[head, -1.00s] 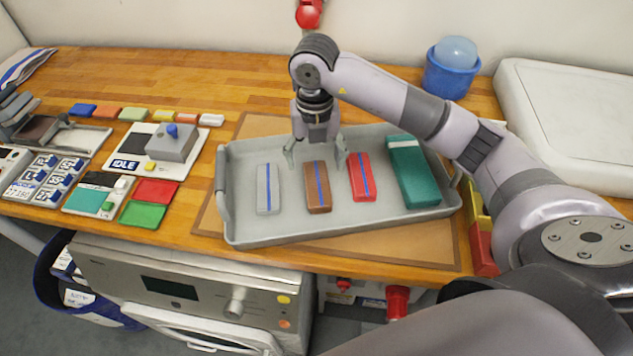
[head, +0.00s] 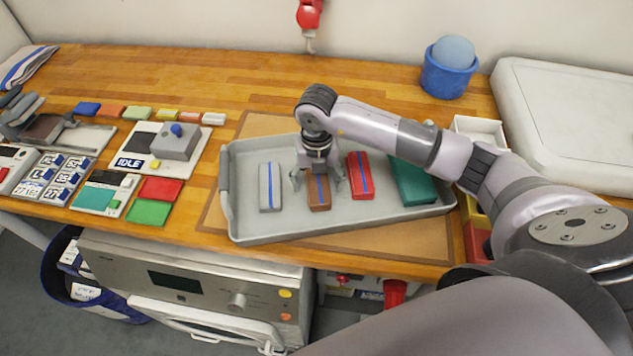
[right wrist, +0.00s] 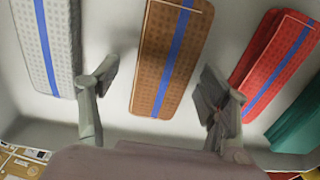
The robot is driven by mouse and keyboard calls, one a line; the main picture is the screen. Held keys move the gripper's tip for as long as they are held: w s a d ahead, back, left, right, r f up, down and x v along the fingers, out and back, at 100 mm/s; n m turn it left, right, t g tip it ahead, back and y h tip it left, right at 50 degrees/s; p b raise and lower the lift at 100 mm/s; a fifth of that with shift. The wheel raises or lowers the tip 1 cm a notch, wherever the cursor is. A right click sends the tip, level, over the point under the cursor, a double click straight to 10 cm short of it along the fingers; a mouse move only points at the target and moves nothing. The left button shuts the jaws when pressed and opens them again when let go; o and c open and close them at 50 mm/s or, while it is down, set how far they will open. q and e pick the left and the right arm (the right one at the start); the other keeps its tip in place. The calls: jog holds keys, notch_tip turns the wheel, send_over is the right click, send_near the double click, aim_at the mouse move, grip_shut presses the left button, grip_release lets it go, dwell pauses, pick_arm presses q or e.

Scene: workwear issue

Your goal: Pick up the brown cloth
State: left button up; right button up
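The brown cloth (head: 318,194) is a folded block with a blue stripe, lying in the grey tray (head: 270,232) between a grey cloth and a red cloth. In the right wrist view the brown cloth (right wrist: 170,60) lies between and beyond the fingertips. My right gripper (head: 318,183) is open and points down over it, one finger on each side, with gaps to the cloth. The right wrist view shows the open right gripper (right wrist: 160,95) empty. In the head view the gripper hides the cloth's far part. My left gripper is not in view.
The grey cloth (head: 269,187) lies left and the red cloth (head: 360,176) right, both close to my right fingers. A teal folded cloth (head: 411,182) lies at the tray's right. A blue bucket (head: 447,78) stands behind. A grey device (head: 174,142) stands left of the tray.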

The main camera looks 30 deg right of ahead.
jog(key=c, duration=1.1)
jog(key=shift+r, duration=0.15)
